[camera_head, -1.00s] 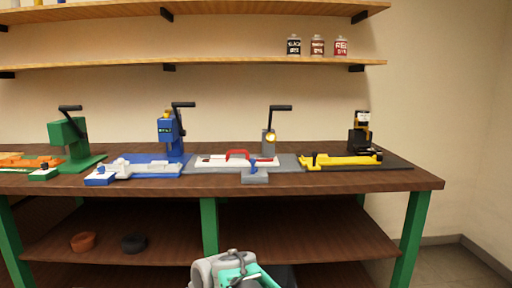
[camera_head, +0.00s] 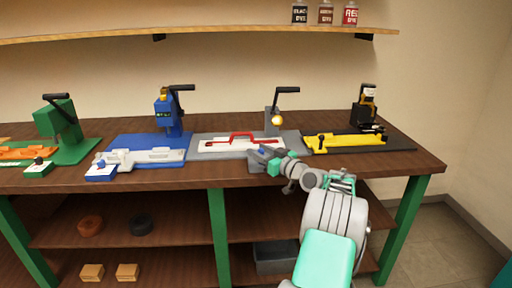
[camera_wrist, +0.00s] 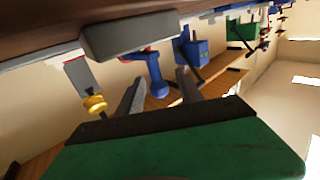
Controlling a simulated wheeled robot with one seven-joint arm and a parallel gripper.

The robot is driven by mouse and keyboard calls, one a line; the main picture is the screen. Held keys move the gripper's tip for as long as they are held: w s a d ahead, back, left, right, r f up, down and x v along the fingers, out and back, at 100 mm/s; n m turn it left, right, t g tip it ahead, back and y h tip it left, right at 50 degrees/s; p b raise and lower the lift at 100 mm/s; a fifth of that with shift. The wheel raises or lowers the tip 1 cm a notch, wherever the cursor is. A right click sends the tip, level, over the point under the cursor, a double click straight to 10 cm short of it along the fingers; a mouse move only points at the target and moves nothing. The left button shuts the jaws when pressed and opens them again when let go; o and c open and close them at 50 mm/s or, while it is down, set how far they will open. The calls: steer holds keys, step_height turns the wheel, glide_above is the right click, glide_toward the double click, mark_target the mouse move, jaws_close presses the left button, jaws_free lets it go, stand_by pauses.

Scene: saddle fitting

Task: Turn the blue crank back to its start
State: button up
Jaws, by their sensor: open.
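The blue crank (camera_wrist: 152,66) has a bent arm and a round knob. In the wrist view it sticks out beside the grey block (camera_wrist: 130,36) at the front of the grey station (camera_head: 212,149). My gripper (camera_wrist: 160,78) is open, with the crank's knob showing between its two fingers. I cannot tell whether either finger touches it. In the head view my gripper is at the front of the grey station and hides most of the crank.
A blue station (camera_head: 150,139) stands to the left and a yellow-and-black one (camera_head: 345,142) to the right. A green station (camera_head: 60,120) is at the far left. The grey station has a black lever (camera_head: 287,90) and a red handle (camera_head: 241,135).

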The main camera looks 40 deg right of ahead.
steer(key=shift+w, duration=1.15)
steer(key=shift+s, duration=0.1)
jaws_close()
steer(key=shift+d, duration=0.15)
